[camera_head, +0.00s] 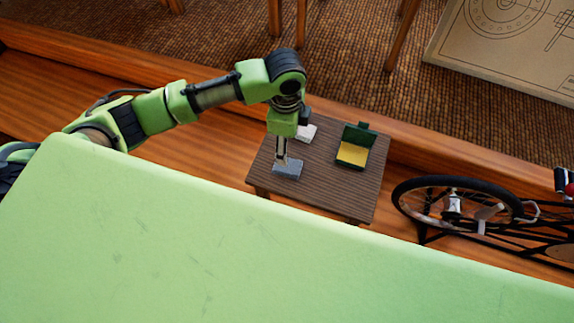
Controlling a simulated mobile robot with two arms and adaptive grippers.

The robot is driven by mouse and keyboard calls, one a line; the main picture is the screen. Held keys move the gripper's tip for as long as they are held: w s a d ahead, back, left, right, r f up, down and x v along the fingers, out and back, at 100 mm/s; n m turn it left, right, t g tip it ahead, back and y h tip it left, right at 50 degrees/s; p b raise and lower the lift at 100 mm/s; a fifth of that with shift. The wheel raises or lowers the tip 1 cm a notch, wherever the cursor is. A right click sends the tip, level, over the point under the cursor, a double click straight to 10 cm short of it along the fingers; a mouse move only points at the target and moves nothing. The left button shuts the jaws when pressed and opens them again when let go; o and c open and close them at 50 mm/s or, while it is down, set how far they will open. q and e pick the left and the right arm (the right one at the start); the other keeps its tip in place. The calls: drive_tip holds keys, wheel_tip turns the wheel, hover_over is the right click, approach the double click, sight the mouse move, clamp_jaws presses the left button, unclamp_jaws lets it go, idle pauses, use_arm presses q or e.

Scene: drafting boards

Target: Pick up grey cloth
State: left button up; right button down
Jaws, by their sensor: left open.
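The grey cloth (288,169) lies flat on the front left part of a small dark wooden table (325,193). It looks like a folded blue-grey rectangle. My left gripper (282,161) points down over the cloth's left part, with its fingers open. The fingertips are at or just above the cloth; I cannot tell whether they touch it. My right gripper is not in view.
A green box with a yellow inside (352,152) stands open on the table's right side. A white object (306,132) lies behind the gripper, partly hidden. A bicycle (470,205) is right of the table. A drawing board (510,40) is at the top right.

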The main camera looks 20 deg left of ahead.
sight(287, 167)
use_arm(q)
drive_tip(key=f, duration=1.3)
drive_tip(key=shift+w+a+f+b, duration=0.15)
drive_tip(key=shift+w+f+b, duration=0.15)
drive_tip(key=shift+w+b, duration=0.05)
drive_tip(key=c, duration=1.1)
